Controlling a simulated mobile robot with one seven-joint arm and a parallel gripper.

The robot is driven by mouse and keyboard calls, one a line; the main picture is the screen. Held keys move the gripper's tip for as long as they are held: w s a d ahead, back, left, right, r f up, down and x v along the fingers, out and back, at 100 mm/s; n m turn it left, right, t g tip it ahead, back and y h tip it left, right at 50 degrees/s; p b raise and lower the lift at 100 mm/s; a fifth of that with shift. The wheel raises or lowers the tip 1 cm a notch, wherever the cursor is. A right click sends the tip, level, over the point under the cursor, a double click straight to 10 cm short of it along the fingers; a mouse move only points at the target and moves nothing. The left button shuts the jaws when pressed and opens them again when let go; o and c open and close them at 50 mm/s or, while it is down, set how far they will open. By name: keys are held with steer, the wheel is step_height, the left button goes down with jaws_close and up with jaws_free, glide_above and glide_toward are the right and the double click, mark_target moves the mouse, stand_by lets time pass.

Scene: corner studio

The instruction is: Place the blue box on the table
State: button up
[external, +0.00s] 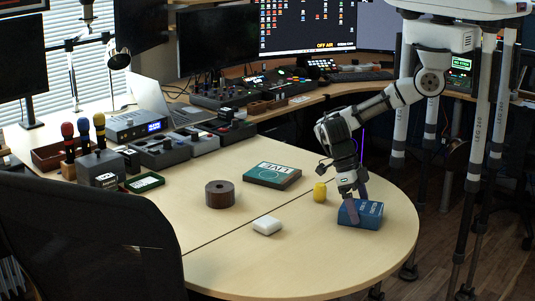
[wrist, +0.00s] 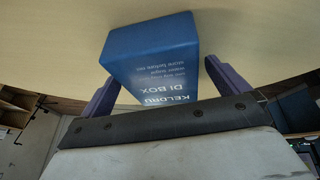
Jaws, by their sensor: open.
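The blue box (external: 368,215) sits on the right part of the light wood table (external: 330,262), near its rounded edge. It carries white lettering. My gripper (external: 355,202) reaches down to the box from above, with its fingers beside it. In the wrist view the blue box (wrist: 150,58) lies between the two purple fingers of my gripper (wrist: 165,82), which stand apart. A gap shows between the right finger and the box. The left finger is close to the box, and I cannot tell whether it touches.
A yellow object (external: 320,192) stands just left of my gripper. A white block (external: 267,225), a dark brown cylinder (external: 219,194) and a green-topped LIVE box (external: 272,175) are on the table. A dark chair (external: 85,240) is at the lower left. The table's front is clear.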

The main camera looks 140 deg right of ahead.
steer(key=b+v, duration=0.1)
steer(key=v, duration=1.1)
steer(key=shift+b, duration=0.3)
steer(key=shift+r, duration=0.15)
